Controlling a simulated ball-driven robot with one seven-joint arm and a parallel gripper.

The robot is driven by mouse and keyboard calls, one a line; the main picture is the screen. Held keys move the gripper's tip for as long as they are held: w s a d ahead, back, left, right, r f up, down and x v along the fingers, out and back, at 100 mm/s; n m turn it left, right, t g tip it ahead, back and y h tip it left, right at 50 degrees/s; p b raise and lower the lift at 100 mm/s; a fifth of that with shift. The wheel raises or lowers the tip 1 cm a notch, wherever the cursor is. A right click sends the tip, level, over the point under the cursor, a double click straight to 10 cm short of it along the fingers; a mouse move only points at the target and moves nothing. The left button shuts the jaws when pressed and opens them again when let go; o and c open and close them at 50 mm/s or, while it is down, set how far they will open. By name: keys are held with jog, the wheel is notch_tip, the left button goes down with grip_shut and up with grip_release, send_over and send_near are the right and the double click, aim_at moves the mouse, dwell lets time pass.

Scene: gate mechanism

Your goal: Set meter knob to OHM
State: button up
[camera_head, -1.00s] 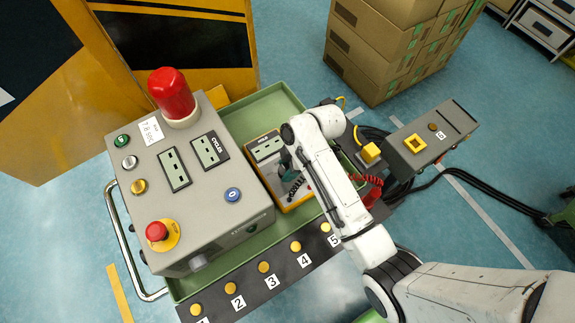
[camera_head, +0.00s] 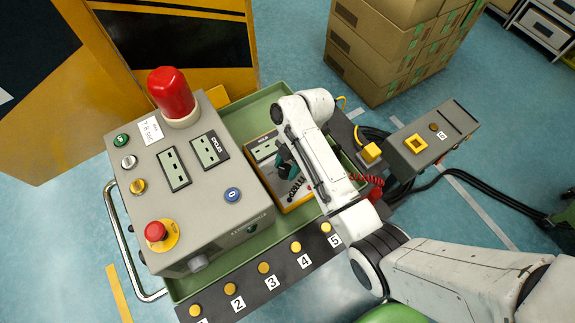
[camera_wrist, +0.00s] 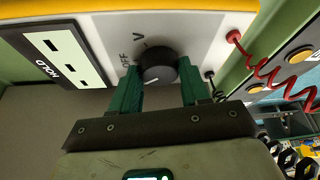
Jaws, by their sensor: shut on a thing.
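The meter (camera_head: 262,146) is a yellow-edged, white-faced box in the green tray, partly hidden by my arm. In the wrist view its face (camera_wrist: 190,24) carries the labels OFF and V beside a round black knob (camera_wrist: 160,58). A short white line shows on the lower part of the knob; I cannot tell which label it marks. No OHM label is visible. My gripper (camera_wrist: 158,86) has its green fingers on either side of the knob, shut on it. My gripper (camera_head: 288,169) also shows over the meter in the head view.
A grey control box (camera_head: 200,205) with a red lamp and buttons stands left of the meter. Red and black coiled leads run beside the meter; the red lead (camera_wrist: 265,72) is close to my gripper. Numbered yellow buttons (camera_head: 263,267) line the front strip.

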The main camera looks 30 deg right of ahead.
jog(key=n, duration=0.2)
jog(key=n+g+b, duration=0.1)
jog(key=n, duration=0.1)
jog(key=shift+w+n+g+h, duration=0.1)
jog(key=shift+n+g+h, duration=0.2)
jog(key=shift+n+h, duration=0.1)
jog(key=shift+a+n, duration=0.1)
jog(key=shift+n, duration=0.2)
jog(key=o, duration=1)
